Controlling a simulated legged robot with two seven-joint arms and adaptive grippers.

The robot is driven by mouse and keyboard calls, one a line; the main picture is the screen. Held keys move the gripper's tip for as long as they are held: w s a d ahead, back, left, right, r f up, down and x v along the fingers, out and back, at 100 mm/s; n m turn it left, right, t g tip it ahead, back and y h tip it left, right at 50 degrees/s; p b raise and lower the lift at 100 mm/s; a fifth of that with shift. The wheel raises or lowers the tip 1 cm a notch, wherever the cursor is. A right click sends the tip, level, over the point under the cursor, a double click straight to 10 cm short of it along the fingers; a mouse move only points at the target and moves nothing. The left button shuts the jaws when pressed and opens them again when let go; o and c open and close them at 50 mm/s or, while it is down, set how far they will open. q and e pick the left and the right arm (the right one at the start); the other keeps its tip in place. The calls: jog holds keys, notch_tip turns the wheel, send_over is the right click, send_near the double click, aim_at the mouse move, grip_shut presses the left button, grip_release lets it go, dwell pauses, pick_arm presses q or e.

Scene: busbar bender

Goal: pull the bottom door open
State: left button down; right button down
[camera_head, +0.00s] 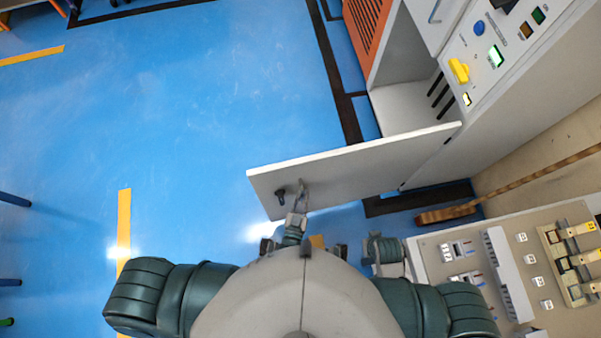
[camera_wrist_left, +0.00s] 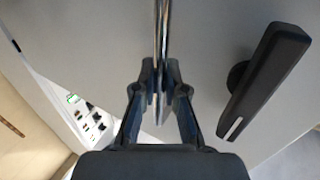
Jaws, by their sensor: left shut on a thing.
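The bottom door (camera_head: 350,170) is a light grey panel swung wide out from the cabinet, with the interior (camera_head: 405,105) open to view. A thin metal bar handle (camera_head: 302,190) stands on its face near the free edge, beside a black knob-like latch (camera_head: 280,197). My left gripper (camera_head: 298,208) is at the handle. In the left wrist view, my left fingers (camera_wrist_left: 160,90) are shut on the metal bar (camera_wrist_left: 162,40), with the black latch (camera_wrist_left: 265,80) to the right.
The control panel (camera_head: 500,45) with lit buttons and a yellow switch is on the cabinet at upper right. A bench with electrical parts (camera_head: 510,265) stands at lower right. Blue floor (camera_head: 190,110) is clear at left.

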pick_arm(q)
jog(key=shift+w+r, duration=0.15)
pick_arm(e)
jog(key=shift+w+a, duration=0.1)
jog(key=shift+a, duration=0.05)
pick_arm(q)
jog(key=c, duration=1.2)
grip_release()
jog(key=shift+d, duration=0.1)
